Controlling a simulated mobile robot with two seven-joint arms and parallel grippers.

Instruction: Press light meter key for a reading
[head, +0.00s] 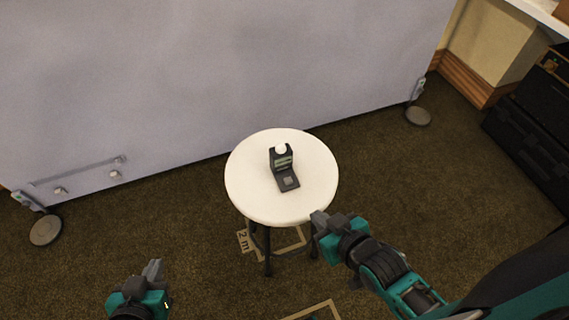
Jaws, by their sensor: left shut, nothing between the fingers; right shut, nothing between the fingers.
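The light meter (283,167) stands on a round white stool top (250,192), near its middle. It is dark grey, with a white dome at the top, a greenish display strip below it and a foot reaching toward me. A square light grey key (288,181) sits on that foot. My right gripper (318,217) is shut and empty at the stool's front right edge, a little apart from the meter. My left gripper (153,268) is shut and empty at the lower left, away from the stool.
A large pale grey panel (200,80) stands behind the stool on round feet. Dark cases (540,120) are stacked at the right. The stool top around the meter is clear.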

